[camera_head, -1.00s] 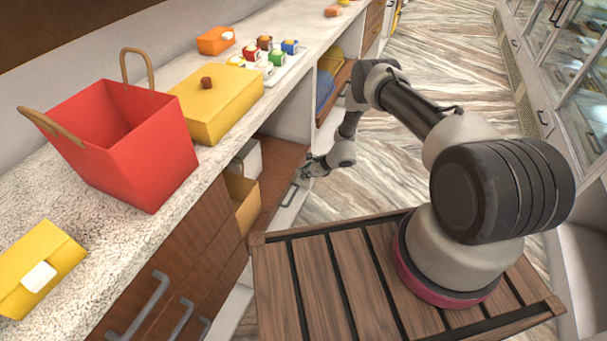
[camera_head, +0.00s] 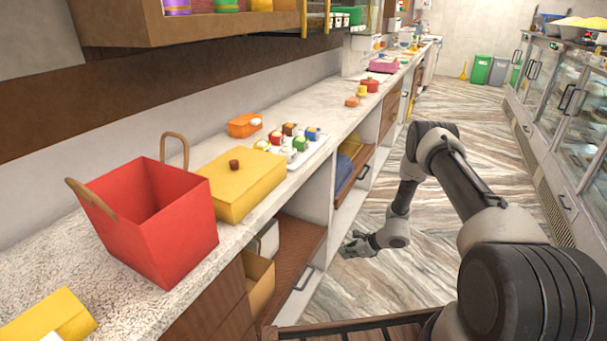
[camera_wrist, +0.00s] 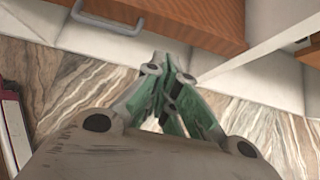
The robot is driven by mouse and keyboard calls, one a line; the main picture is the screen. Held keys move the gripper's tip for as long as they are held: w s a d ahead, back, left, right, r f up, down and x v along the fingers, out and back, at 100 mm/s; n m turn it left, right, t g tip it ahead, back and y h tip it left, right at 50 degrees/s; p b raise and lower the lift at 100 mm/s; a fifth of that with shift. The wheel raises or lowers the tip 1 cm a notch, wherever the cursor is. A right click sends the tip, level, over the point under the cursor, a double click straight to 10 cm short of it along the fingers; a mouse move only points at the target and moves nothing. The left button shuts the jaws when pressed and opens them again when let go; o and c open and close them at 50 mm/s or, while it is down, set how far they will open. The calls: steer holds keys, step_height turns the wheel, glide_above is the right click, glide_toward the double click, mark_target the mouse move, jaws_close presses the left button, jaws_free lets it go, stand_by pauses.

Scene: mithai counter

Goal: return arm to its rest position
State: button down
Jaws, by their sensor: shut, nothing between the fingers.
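My arm (camera_head: 455,180) stands to the right of the counter, bent down from its elbow over the aisle floor. My gripper (camera_head: 352,246) hangs at the lower end of the arm, in front of the shelves under the counter. In the wrist view my gripper (camera_wrist: 168,100) has its greenish fingers together with nothing between them. It is apart from the wooden drawer front (camera_wrist: 190,20) and its metal handle (camera_wrist: 108,22).
A red bag (camera_head: 150,225), a yellow box (camera_head: 240,182) and a tray of small sweets (camera_head: 300,160) stand on the counter (camera_head: 115,290). An open wooden shelf (camera_head: 300,245) is left of my gripper. Glass display cases (camera_head: 565,110) line the right. The aisle floor (camera_head: 450,105) is clear.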

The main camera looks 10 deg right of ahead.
steer(key=s+r+n+g+y, duration=0.1)
steer(key=s+r+n+g, duration=0.15)
steer(key=s, duration=0.35)
steer(key=s+r+n+g, duration=0.2)
steer(key=s+n, duration=0.2)
steer(key=s, duration=0.2)
steer(key=s+d+r+n+t+h, duration=0.1)
steer(key=s+r+n, duration=0.5)
steer(key=r, duration=1.2)
steer(key=s+d+r+n+t+h, duration=0.1)
steer(key=s+d+r+n+h, duration=0.3)
steer(key=s+r, duration=0.7)
steer(key=s+d+r+n+t+h, duration=0.2)
steer(key=s+d+r+n, duration=0.3)
steer(key=r, duration=2.2)
steer(key=s+n+h, duration=0.1)
steer(key=s+n, duration=0.2)
steer(key=s, duration=0.1)
steer(key=shift+d, duration=0.3)
steer(key=shift+a+r, duration=0.1)
